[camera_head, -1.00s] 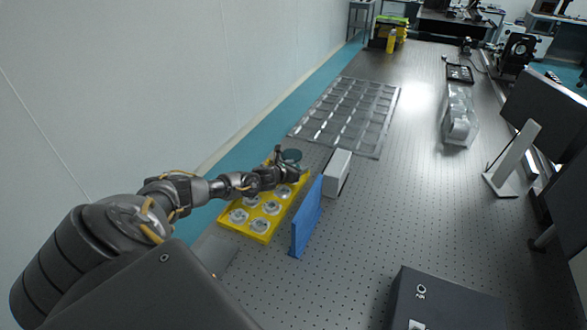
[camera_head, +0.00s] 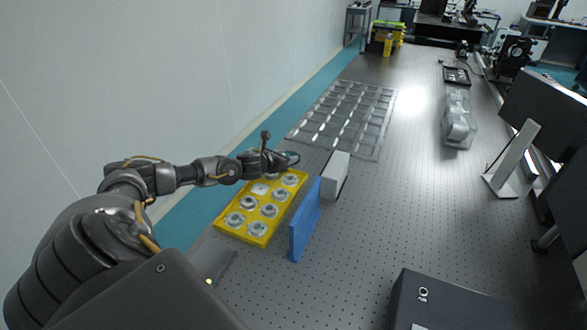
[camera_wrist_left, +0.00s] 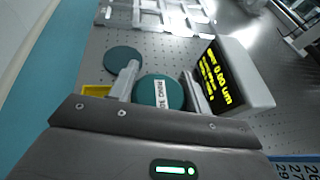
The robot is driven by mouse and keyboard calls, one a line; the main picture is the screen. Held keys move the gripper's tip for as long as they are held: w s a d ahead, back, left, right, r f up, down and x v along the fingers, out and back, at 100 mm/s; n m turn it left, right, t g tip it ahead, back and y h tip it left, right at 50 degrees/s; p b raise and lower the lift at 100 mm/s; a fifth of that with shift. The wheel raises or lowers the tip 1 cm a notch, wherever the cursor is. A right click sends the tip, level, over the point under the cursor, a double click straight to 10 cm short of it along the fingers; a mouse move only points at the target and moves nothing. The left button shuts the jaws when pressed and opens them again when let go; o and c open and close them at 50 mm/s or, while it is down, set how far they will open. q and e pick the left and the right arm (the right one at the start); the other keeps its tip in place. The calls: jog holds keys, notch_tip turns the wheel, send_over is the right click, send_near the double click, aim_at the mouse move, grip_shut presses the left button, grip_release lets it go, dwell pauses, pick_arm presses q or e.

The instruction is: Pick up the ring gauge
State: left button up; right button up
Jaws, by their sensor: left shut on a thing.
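The ring gauge (camera_wrist_left: 153,90) is a teal disc with a white label reading "RING 30" in the left wrist view. My left gripper (camera_wrist_left: 159,93) is shut on it, one finger on each side. In the head view my left gripper (camera_head: 284,160) is past the far end of the yellow tray (camera_head: 232,232). The held gauge is hard to make out there. A second dark teal disc (camera_wrist_left: 123,59) lies on the table beyond the left finger in the left wrist view. My right gripper is not in view.
The yellow tray holds several silver round parts. Just right of it stand a blue upright panel (camera_head: 305,220) and a white box (camera_head: 336,175); its display (camera_wrist_left: 217,78) shows yellow text. A clear gridded tray (camera_head: 345,118) lies beyond. Open perforated table (camera_head: 400,205) lies to the right.

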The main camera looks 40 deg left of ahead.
pick_arm(q)
jog(key=s+a+r+b, duration=0.3)
jog(key=s+r, duration=0.3)
jog(key=s, duration=0.4)
jog(key=shift+a, duration=0.7)
